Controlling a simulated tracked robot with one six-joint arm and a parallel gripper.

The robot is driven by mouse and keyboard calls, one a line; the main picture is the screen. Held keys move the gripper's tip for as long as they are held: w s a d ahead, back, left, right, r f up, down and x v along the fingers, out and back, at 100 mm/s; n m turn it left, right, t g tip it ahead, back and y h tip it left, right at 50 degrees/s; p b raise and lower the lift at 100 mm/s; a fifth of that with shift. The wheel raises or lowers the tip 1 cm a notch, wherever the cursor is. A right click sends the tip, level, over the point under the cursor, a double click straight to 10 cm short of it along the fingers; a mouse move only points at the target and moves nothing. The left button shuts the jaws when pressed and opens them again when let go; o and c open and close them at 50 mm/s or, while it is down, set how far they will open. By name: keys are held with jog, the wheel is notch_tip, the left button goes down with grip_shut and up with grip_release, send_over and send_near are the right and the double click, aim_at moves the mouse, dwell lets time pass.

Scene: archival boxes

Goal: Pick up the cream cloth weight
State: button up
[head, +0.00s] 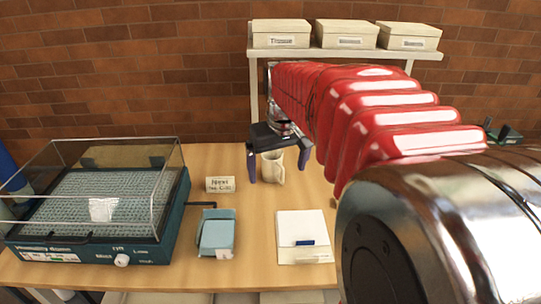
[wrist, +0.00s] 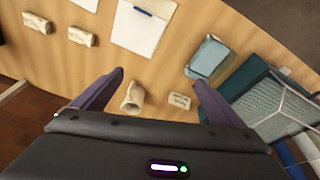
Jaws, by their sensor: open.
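Two small cream, cushion-like blocks, which look like cloth weights, lie on the wooden table at the upper left of the wrist view: one cream block (wrist: 39,22) and another cream block (wrist: 82,36). I cannot tell which is the one named. In the head view my arm hides that area. My gripper (head: 265,178) is open and empty, pointing down over the table; its spread fingers also show in the wrist view (wrist: 160,78). A cream, cup-like or rolled object (wrist: 133,97) stands between the finger lines, and shows behind the gripper in the head view (head: 274,168).
A clear-lidded teal machine (head: 100,200) stands at left. Boxes (head: 346,33) sit on the shelf behind.

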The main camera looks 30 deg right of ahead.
jog(key=d+f+m+g, duration=0.1)
jog(key=d+f, duration=0.3)
jog(key=d, duration=0.6)
jog(key=d+f+m+g, duration=0.1)
jog(key=d+f, duration=0.3)
jog(key=d, duration=0.7)
jog(key=d+f+m+y, duration=0.1)
jog(key=d+f, duration=0.4)
jog(key=d, duration=0.5)
jog(key=shift+d+g, duration=0.4)
jog(key=shift+s+f, duration=0.1)
jog(key=shift+f, duration=0.05)
jog(key=shift+f, duration=4.25)
jog(key=shift+f, duration=2.6)
jog(key=shift+c, duration=0.3)
